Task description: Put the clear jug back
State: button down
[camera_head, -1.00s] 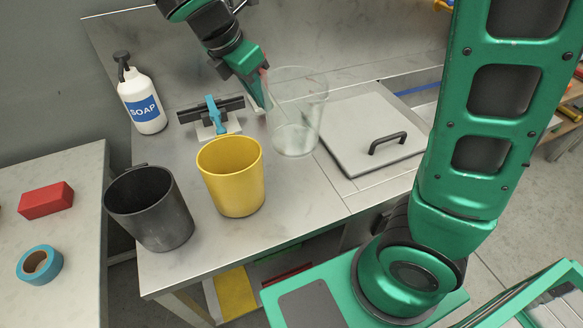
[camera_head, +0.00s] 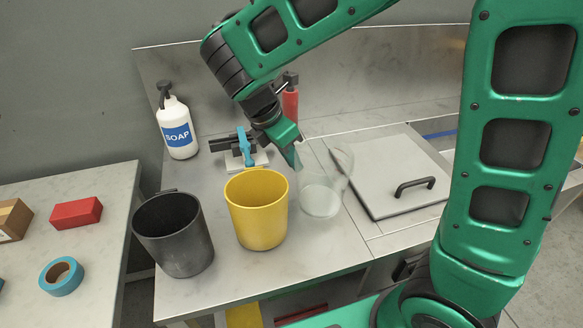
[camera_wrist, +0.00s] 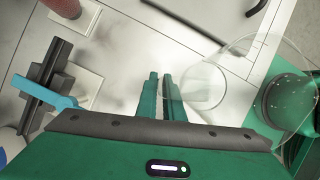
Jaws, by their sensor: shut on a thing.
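The clear jug (camera_head: 321,190) is see-through and stands out faintly, upright or nearly so, right of the yellow jug (camera_head: 257,212) over the metal counter. My gripper (camera_head: 295,156) reaches down from above and is shut on the left side of the clear jug, near its rim. In the wrist view the clear jug (camera_wrist: 213,86) lies just right of the two fingers (camera_wrist: 162,97), which have only a narrow gap between them. I cannot tell whether its base touches the counter. A dark grey jug (camera_head: 173,238) stands left of the yellow one.
A soap bottle (camera_head: 176,124) and a blue-handled clamp (camera_head: 245,148) stand behind the jugs. A red bottle (camera_head: 290,100) is partly hidden by my arm. A grey lid with a black handle (camera_head: 414,187) lies right. A side table (camera_head: 110,200) holds a red block and blue tape.

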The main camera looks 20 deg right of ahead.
jog(key=shift+f, duration=1.35)
jog(key=shift+f, duration=0.1)
jog(key=c, duration=1.9)
grip_release()
jog(key=v, duration=1.2)
